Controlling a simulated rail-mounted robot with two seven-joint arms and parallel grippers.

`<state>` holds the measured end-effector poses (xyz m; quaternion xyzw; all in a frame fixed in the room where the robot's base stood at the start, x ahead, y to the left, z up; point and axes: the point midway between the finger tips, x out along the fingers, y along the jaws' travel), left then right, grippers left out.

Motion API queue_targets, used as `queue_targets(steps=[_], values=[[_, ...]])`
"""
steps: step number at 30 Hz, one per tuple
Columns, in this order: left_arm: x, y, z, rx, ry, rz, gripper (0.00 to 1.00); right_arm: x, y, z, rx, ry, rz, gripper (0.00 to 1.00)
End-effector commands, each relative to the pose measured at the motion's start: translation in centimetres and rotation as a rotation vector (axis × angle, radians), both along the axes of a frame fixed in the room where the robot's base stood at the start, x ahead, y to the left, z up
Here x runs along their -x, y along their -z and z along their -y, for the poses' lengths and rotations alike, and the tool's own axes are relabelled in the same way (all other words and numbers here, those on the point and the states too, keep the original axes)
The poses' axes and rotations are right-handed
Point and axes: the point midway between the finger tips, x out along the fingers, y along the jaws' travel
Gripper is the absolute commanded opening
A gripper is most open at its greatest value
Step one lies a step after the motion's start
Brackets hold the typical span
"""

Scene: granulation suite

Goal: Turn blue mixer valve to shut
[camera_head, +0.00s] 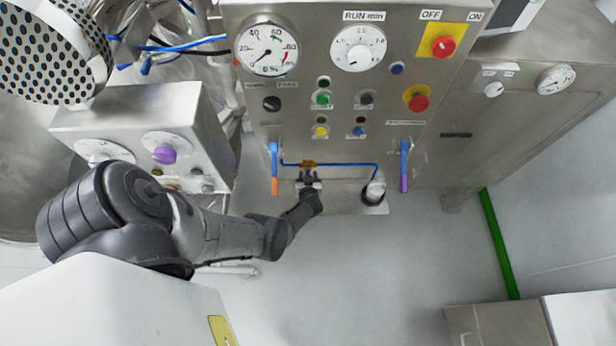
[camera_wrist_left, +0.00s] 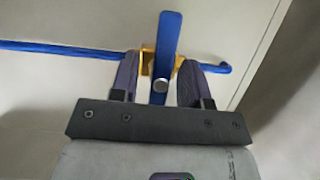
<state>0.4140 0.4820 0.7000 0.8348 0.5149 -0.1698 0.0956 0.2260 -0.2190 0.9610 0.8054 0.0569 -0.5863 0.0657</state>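The blue mixer valve has a long flat blue lever (camera_wrist_left: 169,40) on a brass body (camera_wrist_left: 147,66), set in a thin blue pipe (camera_wrist_left: 55,48). In the wrist view the lever stands upright, crosswise to the pipe, with a round bolt near its lower part. My left gripper (camera_wrist_left: 160,72) has one dark finger on each side of the lever, with gaps visible, so it is open around it. In the head view the brass body (camera_head: 308,164) shows low on the steel panel, with my left gripper (camera_head: 308,177) just below it, hiding the lever there. My right gripper is out of view.
A blue handle with an orange end (camera_head: 274,160) hangs left of the valve. Another with a purple end (camera_head: 404,160) hangs to the right. A round fitting (camera_head: 374,190) stands at the pipe's right end. Gauges and buttons fill the panel above. The floor below is clear.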

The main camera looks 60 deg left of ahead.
Motion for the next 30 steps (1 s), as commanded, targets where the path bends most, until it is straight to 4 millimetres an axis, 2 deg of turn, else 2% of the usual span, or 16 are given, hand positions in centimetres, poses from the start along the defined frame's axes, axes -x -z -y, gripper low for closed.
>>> queue_targets(steps=[11,17,24,30], values=[[0.3,-0.4,0.6,0.001,0.000,0.000,0.45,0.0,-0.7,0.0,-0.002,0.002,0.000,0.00],[1.5,-1.9,3.0,0.002,0.002,-0.003,0.45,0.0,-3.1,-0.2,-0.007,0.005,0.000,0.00],[3.5,-3.8,7.0,0.002,0.001,-0.002,0.45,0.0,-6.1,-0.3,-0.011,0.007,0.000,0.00],[4.8,-4.8,9.6,0.002,0.000,0.000,0.45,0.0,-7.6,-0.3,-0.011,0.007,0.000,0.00]])
